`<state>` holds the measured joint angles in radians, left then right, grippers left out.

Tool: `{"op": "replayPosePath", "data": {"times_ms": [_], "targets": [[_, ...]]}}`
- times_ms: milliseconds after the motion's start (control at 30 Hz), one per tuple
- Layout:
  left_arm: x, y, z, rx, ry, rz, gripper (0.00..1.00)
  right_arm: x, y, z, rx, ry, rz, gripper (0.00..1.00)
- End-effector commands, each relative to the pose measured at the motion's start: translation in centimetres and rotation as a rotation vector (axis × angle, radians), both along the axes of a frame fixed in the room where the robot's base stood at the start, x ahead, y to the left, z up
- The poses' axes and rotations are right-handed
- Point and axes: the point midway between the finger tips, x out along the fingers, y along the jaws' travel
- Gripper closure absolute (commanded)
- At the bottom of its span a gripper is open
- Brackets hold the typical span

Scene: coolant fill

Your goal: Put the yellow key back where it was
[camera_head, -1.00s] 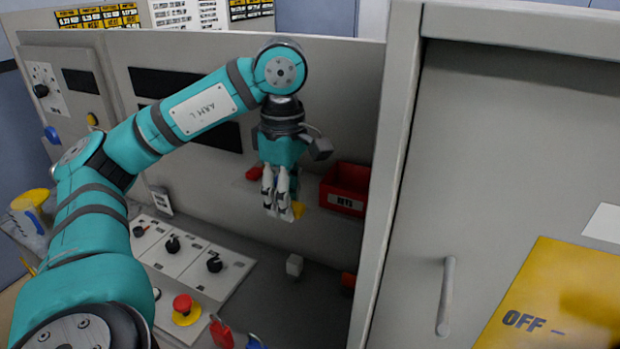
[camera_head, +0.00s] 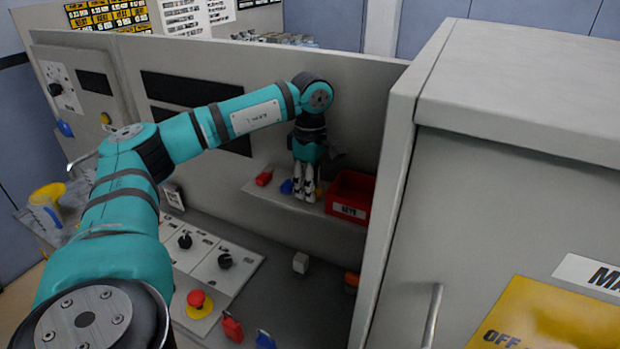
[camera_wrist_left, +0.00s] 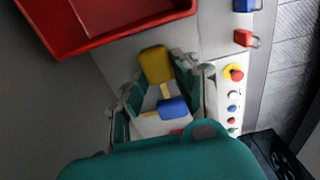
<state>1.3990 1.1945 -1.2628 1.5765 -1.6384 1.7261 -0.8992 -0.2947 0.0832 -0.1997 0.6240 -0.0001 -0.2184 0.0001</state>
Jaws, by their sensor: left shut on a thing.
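My left gripper (camera_head: 304,190) is shut on the yellow key (camera_head: 319,193), just above or at the small shelf (camera_head: 262,193) on the panel. I cannot tell whether the key touches the shelf. In the left wrist view the yellow key (camera_wrist_left: 155,64) shows between the fingertips, with its shaft pointing down the picture. A blue key (camera_head: 287,187) and a red key (camera_head: 263,178) are on the shelf to the left of the gripper. The blue key also shows in the left wrist view (camera_wrist_left: 173,107). My right gripper is not in view.
The red keys box (camera_head: 349,205) stands right beside the gripper on the shelf. A tall grey cabinet (camera_head: 500,130) fills the right. Below are a control panel with knobs (camera_head: 227,261), a red button (camera_head: 196,298), and red (camera_head: 232,327) and blue (camera_head: 264,340) padlocks.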

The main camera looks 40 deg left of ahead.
Motion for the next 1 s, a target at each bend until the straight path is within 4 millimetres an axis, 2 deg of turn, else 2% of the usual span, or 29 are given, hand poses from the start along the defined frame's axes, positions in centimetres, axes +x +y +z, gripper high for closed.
{"op": "replayPosePath", "data": {"times_ms": [333,367,533,800,867,1000], "targets": [[0.0,0.0,-0.6,0.0,0.0,0.0,0.91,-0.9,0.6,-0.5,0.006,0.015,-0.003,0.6],[0.0,0.0,-0.5,-0.001,-0.001,0.0,0.7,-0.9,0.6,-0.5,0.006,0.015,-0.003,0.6],[0.0,0.0,-0.4,0.0,-0.001,-0.001,0.48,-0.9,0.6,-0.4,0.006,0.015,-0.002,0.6],[0.0,0.0,-0.3,0.0,-0.001,-0.001,0.48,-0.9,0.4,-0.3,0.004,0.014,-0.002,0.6],[0.0,0.0,0.1,0.0,-0.001,0.0,0.48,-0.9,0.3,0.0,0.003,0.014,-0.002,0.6],[0.2,-0.1,1.5,0.0,-0.004,-0.001,0.48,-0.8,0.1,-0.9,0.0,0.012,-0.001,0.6]]}}
